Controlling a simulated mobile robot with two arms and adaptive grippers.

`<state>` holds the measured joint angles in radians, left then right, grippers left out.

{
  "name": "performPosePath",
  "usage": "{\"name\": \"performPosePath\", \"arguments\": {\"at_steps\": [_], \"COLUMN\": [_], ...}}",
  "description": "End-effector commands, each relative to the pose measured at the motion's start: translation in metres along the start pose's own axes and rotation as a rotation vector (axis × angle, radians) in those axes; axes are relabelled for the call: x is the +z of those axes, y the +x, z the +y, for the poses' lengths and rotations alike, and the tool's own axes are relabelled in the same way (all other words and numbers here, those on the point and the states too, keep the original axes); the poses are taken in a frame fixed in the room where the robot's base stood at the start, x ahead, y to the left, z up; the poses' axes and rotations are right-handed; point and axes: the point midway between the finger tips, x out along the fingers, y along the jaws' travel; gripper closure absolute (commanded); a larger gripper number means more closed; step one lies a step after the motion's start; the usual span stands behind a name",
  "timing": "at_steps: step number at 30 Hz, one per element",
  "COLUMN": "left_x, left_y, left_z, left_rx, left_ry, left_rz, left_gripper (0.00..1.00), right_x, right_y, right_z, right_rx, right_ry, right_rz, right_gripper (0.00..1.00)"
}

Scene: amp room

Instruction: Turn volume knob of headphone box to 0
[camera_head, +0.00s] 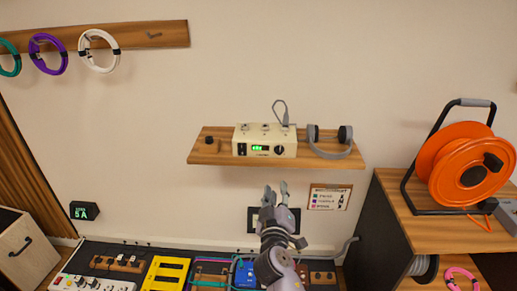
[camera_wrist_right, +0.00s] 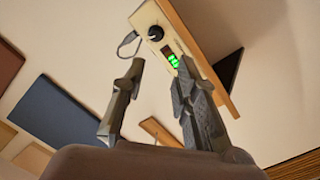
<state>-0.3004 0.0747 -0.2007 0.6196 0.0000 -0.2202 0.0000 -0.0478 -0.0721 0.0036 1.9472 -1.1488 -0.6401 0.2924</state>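The headphone box (camera_head: 242,140) is a cream unit with a lit green display, standing on a wooden wall shelf. Its black volume knob (camera_head: 279,150) is on the front face, right of the display; the number is too small to read surely. My right gripper (camera_head: 276,189) is below the shelf, pointing up, clear of the box. In the right wrist view the right gripper (camera_wrist_right: 160,72) is open, with nothing between its fingers. The box (camera_wrist_right: 146,17) and its knob (camera_wrist_right: 155,33) show beyond the fingertips, untouched. My left gripper is not in view.
The wooden shelf (camera_head: 205,158) also holds grey headphones (camera_head: 330,152) at right and a small dark object (camera_head: 211,141) at left. A label sign (camera_head: 328,197) hangs below. An orange cable reel (camera_head: 460,160) stands on a cabinet at right. Equipment lies along the bottom.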

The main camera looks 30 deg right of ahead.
Motion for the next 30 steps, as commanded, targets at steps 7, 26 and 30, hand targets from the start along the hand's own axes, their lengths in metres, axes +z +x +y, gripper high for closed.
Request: {"name": "performPosePath", "arguments": {"at_steps": [7, 26, 30], "left_x": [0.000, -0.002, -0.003], "left_y": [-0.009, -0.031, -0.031], "left_z": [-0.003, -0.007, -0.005], "left_rx": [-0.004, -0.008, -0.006], "left_ry": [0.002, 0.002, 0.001], "left_rz": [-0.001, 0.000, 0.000], "left_gripper": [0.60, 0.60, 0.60], "right_x": [-0.006, -0.005, -0.005], "right_y": [0.024, 0.152, 0.166], "right_z": [0.009, 0.009, 0.009], "right_rx": [0.018, 0.014, 0.015], "right_ry": [0.000, -0.001, 0.000], "right_rz": [0.006, 0.005, 0.005], "right_gripper": [0.72, 0.72, 0.72]}}
